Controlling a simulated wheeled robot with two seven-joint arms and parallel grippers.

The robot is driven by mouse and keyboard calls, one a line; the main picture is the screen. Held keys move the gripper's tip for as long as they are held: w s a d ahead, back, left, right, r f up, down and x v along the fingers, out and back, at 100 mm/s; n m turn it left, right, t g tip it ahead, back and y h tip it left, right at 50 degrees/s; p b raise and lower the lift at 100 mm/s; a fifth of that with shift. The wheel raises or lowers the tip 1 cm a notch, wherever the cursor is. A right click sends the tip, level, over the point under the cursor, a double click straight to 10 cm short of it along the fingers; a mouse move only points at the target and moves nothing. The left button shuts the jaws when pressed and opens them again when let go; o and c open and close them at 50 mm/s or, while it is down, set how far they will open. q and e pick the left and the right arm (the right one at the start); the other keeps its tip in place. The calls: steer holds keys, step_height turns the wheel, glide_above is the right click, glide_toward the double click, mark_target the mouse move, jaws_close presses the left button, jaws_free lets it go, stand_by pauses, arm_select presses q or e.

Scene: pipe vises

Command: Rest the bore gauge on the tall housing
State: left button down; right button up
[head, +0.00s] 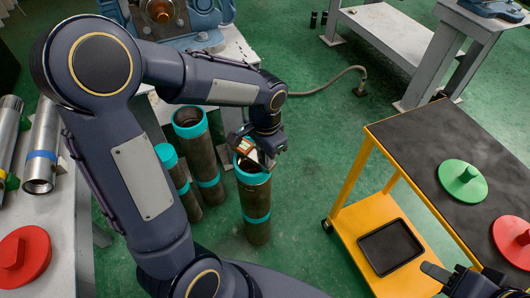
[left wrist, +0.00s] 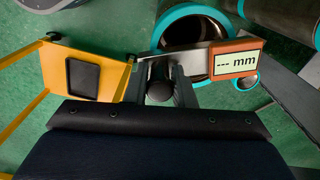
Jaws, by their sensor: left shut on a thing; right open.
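The bore gauge has an orange body with a "--- mm" display and a pale metal bar; it shows in the left wrist view (left wrist: 237,63) and the head view (head: 246,147). My left gripper (head: 268,150) is shut on its bar, beside the display; its fingers also show in the left wrist view (left wrist: 160,82). A dark teal-rimmed housing (head: 256,205) stands upright on the floor below. The gauge lies across its open mouth (left wrist: 192,12) as seen from above; I cannot tell whether they touch. My right gripper (head: 446,277) is at the lower right, partly in frame, away from the housing.
Two other teal-banded cylinders (head: 190,128) (head: 167,158) stand close left of this housing. A yellow cart (head: 361,180) with a dark top carries green (head: 463,181) and red (head: 514,240) lids. A left bench holds metal pipes (head: 42,150) and a red lid (head: 22,258). Green floor is clear between housing and cart.

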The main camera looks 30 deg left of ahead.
arm_select(q)
steer(key=shift+f, duration=0.4)
stand_by(0.4)
steer(key=c, duration=1.1)
jaws_free()
steer(key=shift+c, duration=0.2)
steer(key=shift+r, duration=0.1)
steer(key=shift+r+p, duration=2.95)
steer(key=shift+r, duration=0.45)
